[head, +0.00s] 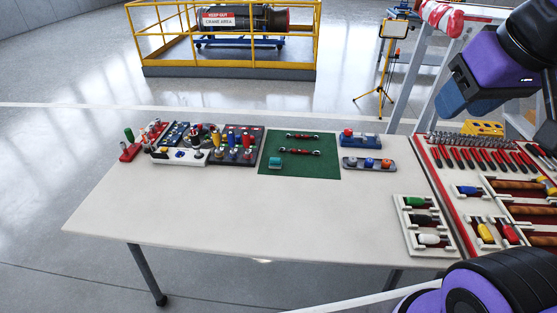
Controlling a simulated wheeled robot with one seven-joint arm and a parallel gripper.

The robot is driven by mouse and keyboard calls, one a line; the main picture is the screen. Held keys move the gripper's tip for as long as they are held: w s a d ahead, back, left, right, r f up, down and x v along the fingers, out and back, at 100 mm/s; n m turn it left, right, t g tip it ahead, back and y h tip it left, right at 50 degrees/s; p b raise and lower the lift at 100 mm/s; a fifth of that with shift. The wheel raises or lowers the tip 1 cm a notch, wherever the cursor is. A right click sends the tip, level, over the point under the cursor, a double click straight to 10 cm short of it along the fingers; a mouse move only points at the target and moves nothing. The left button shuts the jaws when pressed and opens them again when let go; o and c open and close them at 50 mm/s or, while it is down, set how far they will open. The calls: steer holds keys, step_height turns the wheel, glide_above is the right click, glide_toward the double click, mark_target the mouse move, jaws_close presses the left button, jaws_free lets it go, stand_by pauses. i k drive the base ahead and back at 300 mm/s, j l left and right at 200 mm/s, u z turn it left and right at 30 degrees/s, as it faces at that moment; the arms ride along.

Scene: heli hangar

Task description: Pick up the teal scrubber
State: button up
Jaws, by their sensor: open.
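The teal scrubber (275,162) is a small teal block. It lies on the near left part of a dark green mat (310,169) on the white table (240,217). My gripper (474,88) is at the upper right, partly cut off by the picture's edge. It is open, high up and well to the right of the scrubber, and nothing shows in its grasp. Its fingertips are hard to make out. Nothing covers the scrubber.
Two red-and-grey tools (300,152) lie on the mat behind the scrubber. A red tool tray (435,170) and a white holder (408,235) fill the right. The table's front is clear.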

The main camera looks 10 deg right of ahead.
mark_target(274, 162)
steer(key=i+j+z, duration=0.1)
steer(key=j, duration=0.2)
steer(key=i+j+z, duration=0.2)
steer(key=j, duration=0.45)
steer(key=i+j+z, duration=0.1)
steer(key=i+j, duration=0.15)
steer(key=i+j+z, duration=0.1)
steer(key=j, duration=0.35)
